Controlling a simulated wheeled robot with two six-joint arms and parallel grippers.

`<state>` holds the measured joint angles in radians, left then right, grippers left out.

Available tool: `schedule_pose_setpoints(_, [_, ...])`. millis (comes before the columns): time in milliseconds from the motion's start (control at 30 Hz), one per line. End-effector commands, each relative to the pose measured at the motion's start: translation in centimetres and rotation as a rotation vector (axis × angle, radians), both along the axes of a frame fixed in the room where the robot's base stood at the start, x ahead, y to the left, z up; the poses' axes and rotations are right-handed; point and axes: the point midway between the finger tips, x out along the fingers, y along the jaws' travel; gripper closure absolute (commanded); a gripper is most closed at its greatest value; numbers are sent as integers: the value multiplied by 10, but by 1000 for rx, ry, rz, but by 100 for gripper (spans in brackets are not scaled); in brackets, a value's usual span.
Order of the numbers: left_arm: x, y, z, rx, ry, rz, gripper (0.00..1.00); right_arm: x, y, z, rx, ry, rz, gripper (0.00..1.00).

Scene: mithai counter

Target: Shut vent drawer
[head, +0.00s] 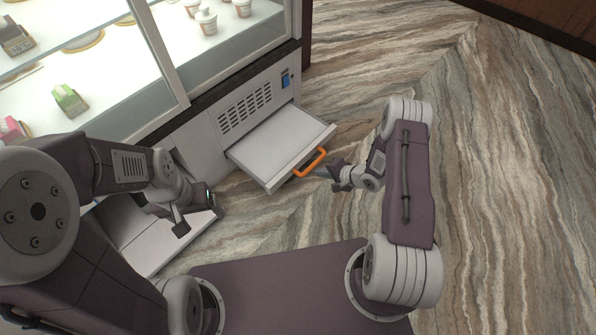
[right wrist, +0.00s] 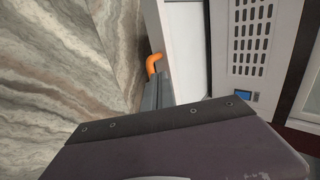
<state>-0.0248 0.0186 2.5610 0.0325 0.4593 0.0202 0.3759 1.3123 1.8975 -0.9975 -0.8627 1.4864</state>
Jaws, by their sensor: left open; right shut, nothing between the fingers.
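The vent drawer (head: 283,142) is a white, flat-topped drawer pulled out from the base of the counter, below a slotted vent panel (head: 245,107). It has an orange handle (head: 311,162) on its front. My right gripper (head: 326,170) is shut at the right end of the handle; whether it touches is unclear. In the right wrist view the orange handle (right wrist: 154,63) shows just beyond the finger, with part of the handle hidden. The drawer (right wrist: 184,40) is beside it there. My left gripper (head: 197,216) is open and empty, left of the drawer, above a white surface.
The glass display case (head: 165,50) above holds cups and sweets. Another white panel or drawer (head: 125,222) lies low at the left, partly hidden by my left arm. A blue display (head: 286,80) sits beside the vent. The marble-patterned floor (head: 500,180) is clear at the right.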

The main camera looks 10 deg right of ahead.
Motion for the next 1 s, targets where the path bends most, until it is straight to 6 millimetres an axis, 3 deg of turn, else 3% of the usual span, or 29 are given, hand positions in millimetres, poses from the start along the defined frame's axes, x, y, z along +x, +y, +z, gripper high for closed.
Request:
schedule_pose_setpoints(33, [0, 0, -15, 0, -1, 0, 21, -3, -2, -18, 3, 8, -8, 100])
schedule_pose_setpoints(367, [1, 0, -24, 0, -1, 0, 21, 3, -2, -27, 1, 6, -13, 100])
schedule_pose_setpoints(800, [1, 0, -94, 0, -1, 0, 21, 56, 40, -94, 0, 4, -12, 100])
schedule_pose_setpoints(1000, [1, 0, -114, 0, -1, 0, 21, 80, 58, -90, 0, 3, -13, 100])
